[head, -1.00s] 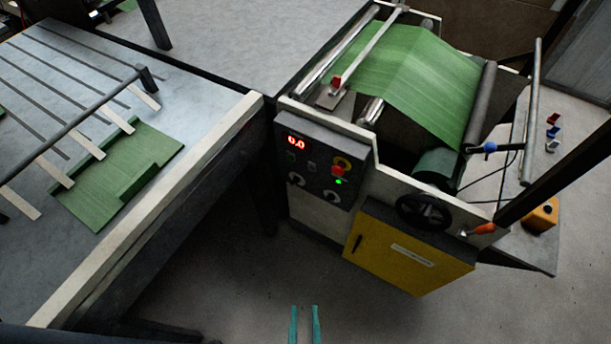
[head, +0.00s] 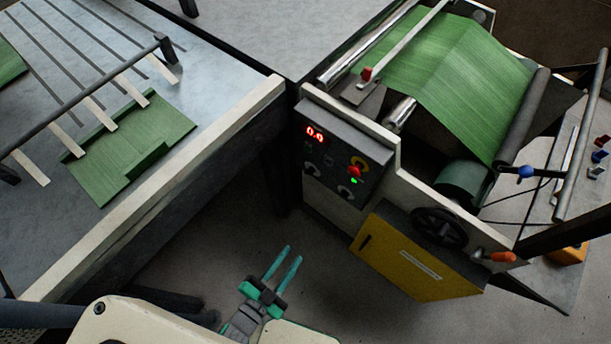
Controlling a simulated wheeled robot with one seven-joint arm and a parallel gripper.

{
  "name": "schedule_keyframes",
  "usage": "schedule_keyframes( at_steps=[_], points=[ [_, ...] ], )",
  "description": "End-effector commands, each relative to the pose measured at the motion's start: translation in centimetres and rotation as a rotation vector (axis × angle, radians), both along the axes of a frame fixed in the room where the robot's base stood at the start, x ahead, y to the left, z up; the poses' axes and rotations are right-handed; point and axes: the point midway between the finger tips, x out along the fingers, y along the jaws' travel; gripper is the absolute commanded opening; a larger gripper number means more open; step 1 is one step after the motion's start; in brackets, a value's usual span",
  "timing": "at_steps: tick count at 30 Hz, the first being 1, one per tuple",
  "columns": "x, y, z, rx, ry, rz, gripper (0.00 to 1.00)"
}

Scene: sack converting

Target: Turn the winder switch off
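The control panel (head: 338,158) is a dark box on the near side of the winder with green sheet. My gripper (head: 293,253) has teal fingers, apart and empty. In the picture it is below and left of the panel, not touching it.
A yellow cabinet door (head: 415,262) sits below the panel, with a black handwheel (head: 439,227) and an orange-handled lever (head: 503,257) to its right. A table (head: 226,113) with green sacks (head: 138,150) stands at left. Floor shows between table and machine.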

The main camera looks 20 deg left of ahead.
Motion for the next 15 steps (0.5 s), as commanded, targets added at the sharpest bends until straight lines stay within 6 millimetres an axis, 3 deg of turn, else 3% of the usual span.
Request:
schedule_keyframes(
  at_steps=[3, 7, 12, 15],
  points=[
    [4.3, 3.1, -2.3, 0.085, -0.058, -0.06, 0.27],
    [9.1, 5.9, -3.9, 0.165, -0.126, -0.104, 0.27],
    [14.9, 8.0, -5.1, 0.233, -0.208, -0.132, 0.27],
    [17.3, 8.6, -5.5, 0.256, -0.241, -0.139, 0.27]
  ],
)
